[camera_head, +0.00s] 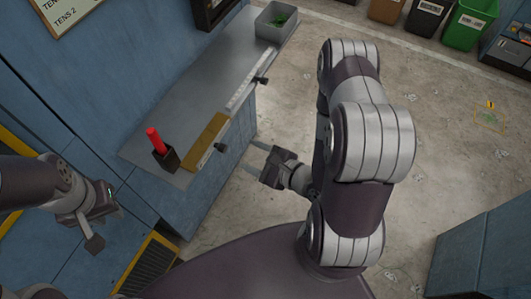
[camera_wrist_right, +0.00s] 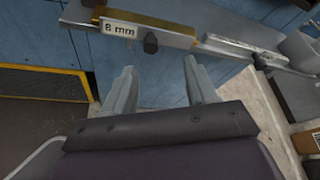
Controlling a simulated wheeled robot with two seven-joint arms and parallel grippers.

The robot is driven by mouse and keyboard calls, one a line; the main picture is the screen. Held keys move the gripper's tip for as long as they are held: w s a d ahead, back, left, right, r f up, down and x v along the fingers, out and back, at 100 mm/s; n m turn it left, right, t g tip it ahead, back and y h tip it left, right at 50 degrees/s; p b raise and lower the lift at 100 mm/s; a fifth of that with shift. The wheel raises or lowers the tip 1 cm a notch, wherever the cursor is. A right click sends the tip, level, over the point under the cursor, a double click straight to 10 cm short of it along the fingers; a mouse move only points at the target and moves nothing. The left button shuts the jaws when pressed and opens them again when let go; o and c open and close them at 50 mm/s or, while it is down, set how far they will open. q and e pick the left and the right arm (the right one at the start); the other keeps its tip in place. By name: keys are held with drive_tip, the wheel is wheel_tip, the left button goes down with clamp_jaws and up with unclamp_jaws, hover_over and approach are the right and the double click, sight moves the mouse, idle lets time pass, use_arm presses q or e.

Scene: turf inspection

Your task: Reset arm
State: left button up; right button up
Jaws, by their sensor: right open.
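My right gripper (camera_head: 257,160) is open and empty in the head view. It hangs beside the front of the metal bench (camera_head: 196,93), over the floor and apart from the bench. In the right wrist view its two fingers (camera_wrist_right: 162,88) stand apart with nothing between them, below the bench's front edge. My left gripper (camera_head: 94,225) is at the lower left, in front of the blue cabinet side. Its jaws are too small and angled to tell open from shut.
On the bench are a red object (camera_head: 156,140) in a dark holder, a brass-coloured block (camera_head: 205,142) and a grey bin (camera_head: 276,22) with something green inside. The block's label reads "8 mm" in the wrist view (camera_wrist_right: 118,30). Coloured bins (camera_head: 470,24) stand at top right. Open floor (camera_head: 440,130) lies right.

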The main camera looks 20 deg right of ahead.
drive_tip(key=shift+v, duration=2.05)
